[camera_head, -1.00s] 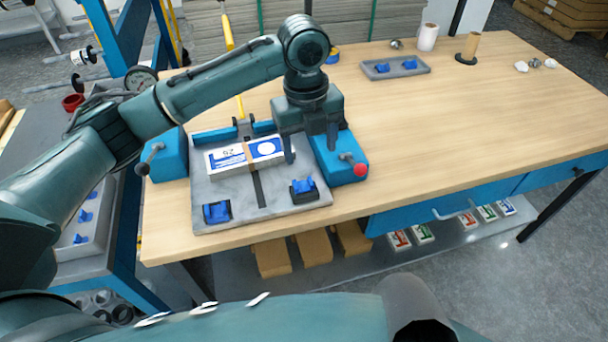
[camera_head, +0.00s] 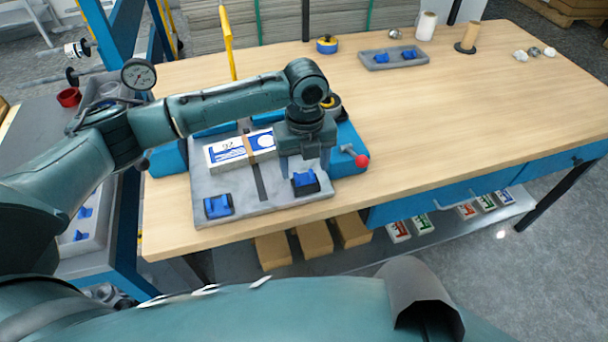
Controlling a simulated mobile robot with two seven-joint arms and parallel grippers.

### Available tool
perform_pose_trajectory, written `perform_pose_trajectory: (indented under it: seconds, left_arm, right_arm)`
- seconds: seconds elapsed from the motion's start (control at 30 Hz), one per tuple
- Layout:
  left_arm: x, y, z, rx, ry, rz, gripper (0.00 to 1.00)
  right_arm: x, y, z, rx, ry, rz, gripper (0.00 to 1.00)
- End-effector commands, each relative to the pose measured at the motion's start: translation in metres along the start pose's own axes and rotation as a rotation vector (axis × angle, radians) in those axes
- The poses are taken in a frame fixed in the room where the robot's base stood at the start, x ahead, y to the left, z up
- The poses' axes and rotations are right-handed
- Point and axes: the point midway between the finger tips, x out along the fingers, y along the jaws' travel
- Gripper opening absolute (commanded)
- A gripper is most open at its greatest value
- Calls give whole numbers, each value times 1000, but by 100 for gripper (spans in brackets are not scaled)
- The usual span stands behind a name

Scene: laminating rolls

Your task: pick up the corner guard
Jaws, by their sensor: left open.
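A small blue corner guard (camera_head: 304,180) sits in a black holder at the front right of the grey fixture plate (camera_head: 270,212). A second blue corner guard (camera_head: 217,205) sits in a black holder at the front left of the plate. My left gripper (camera_head: 305,172) is open and points down over the front right guard, its fingers to either side of it in the picture. I cannot tell whether they touch it. A white and blue box (camera_head: 228,153) with a brown band lies on the plate behind the guards. My right gripper is not in view.
A red-knobbed lever (camera_head: 361,160) stands right of the plate. A grey tray (camera_head: 394,64) with two blue pieces, a white roll (camera_head: 425,27) and a brown roll (camera_head: 470,38) are at the back. The table's middle and right are mostly clear.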

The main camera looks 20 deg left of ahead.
Motion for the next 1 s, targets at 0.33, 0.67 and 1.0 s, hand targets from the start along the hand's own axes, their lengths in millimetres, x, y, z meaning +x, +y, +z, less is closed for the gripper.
perform_pose_trajectory:
  seconds: [0.33,0.67,1.0]
  left_arm:
    - [28,0,0,0,-1,-1,65]
    - [28,0,0,0,-1,-1,48]
    - [27,0,0,0,-1,-1,30]
  right_arm:
    - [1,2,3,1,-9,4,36]
    - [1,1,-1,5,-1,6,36]
    - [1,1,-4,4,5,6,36]
